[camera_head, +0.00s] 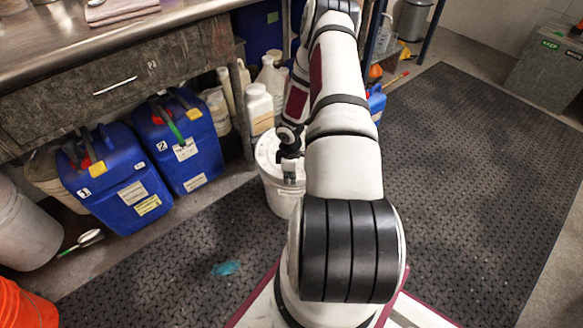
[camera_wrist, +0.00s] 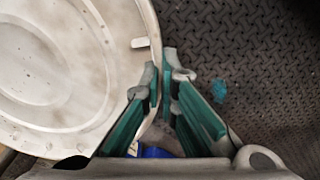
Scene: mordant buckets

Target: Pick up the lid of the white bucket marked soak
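The white bucket (camera_head: 283,201) stands on the dark mat, partly hidden by my arm. Its round off-white lid (camera_head: 268,152) sits on top, and I cannot tell whether it is raised at all. In the wrist view the lid (camera_wrist: 65,75) fills the left side, with a small pale tab (camera_wrist: 140,42) near its rim. My gripper (camera_head: 290,160) is at the lid's right side. In the wrist view my gripper (camera_wrist: 162,75) has teal-padded fingers closed to a narrow gap, one on each side of the rim. The soak mark is not visible.
Two blue jerrycans (camera_head: 118,185) (camera_head: 184,143) and white bottles (camera_head: 259,105) stand left of the bucket, beside the workbench (camera_head: 70,40). A teal scrap (camera_head: 225,268) lies on the mat. The mat (camera_head: 480,190) is clear to the right, with a grey bin (camera_head: 545,70) beyond.

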